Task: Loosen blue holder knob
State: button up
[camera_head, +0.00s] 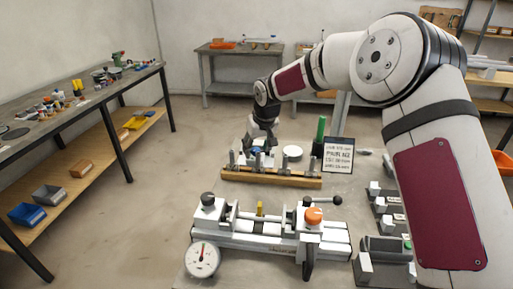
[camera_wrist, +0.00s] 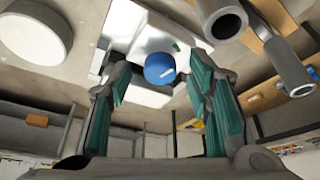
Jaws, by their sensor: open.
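The blue knob (camera_wrist: 160,67) is round with a small white mark and sits in front of a pale, blocky holder (camera_wrist: 140,30) in the wrist view. In the head view only a bit of the blue knob (camera_head: 257,151) shows under my gripper (camera_head: 259,143), behind the wooden rack. In the wrist view my gripper (camera_wrist: 158,76) is open, with one teal-padded finger on each side of the knob. A gap shows between the knob and each finger. How deep the knob sits between the fingers I cannot tell.
A wooden rack (camera_head: 270,178) with grey upright posts stands just in front. A white round disc (camera_head: 292,152), a green post (camera_head: 320,129) and a text sign (camera_head: 338,155) are to the right. A white jig with an orange knob (camera_head: 313,215) is nearer.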

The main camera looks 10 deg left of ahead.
jog(key=shift+f, duration=0.1)
jog(key=shift+c, duration=0.5)
grip_shut()
jog(key=shift+w+n, duration=0.1)
jog(key=shift+n, duration=0.2)
jog(key=n+b, duration=0.1)
jog(key=n+y+b, duration=0.1)
jog(key=n+b, duration=0.1)
jog(key=shift+w+d+f+g, duration=0.15)
jog(key=shift+w+g, duration=0.05)
jog(key=shift+g, duration=0.2)
jog(key=n+g+b, duration=0.1)
jog(key=n, duration=0.2)
jog(key=n+g+y+b, duration=0.1)
jog(key=n+b, duration=0.1)
jog(key=shift+w+n+b, duration=0.15)
jog(key=shift+n+b, duration=0.15)
jog(key=shift+n, duration=0.1)
jog(key=n+g+b, duration=0.2)
jog(key=n, duration=0.3)
jog(key=shift+w+n+b, duration=0.15)
jog(key=shift+n+b, duration=0.15)
jog(key=shift+b, duration=0.1)
jog(key=n+g+b, duration=0.1)
jog(key=n, duration=0.3)
jog(key=shift+w+h, duration=0.1)
jog(key=shift+h, duration=0.2)
jog(key=shift+n+g, duration=0.4)
